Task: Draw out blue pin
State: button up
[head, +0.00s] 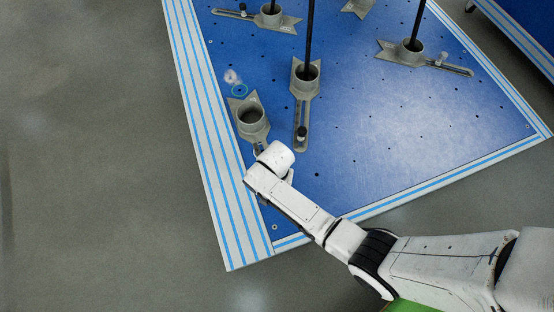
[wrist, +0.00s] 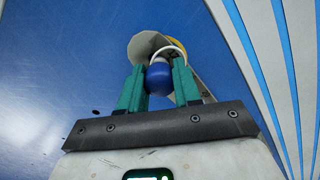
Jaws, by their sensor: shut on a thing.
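The blue pin shows in the wrist view as a rounded blue knob (wrist: 159,82) between the two teal fingers of my gripper (wrist: 158,76). The fingers are shut on it. A pale ring and a beige metal part with a bit of yellow lie just beyond the knob. The rest of the pin is hidden. In the head view my white wrist covers the gripper and the pin, at the near end of a grey clamp foot with an empty round socket (head: 251,115).
The blue perforated platform (head: 370,130) has white-and-blue striped edges. Beside the clamp foot stands another grey foot (head: 300,105) with a black upright rod. More grey feet (head: 412,52) stand farther back.

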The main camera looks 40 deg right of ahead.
jog(key=shift+r, duration=0.15)
jog(key=shift+r+p, duration=2.25)
jog(key=shift+p, duration=0.3)
jog(key=shift+r+p, duration=2)
jog(key=shift+p, duration=0.2)
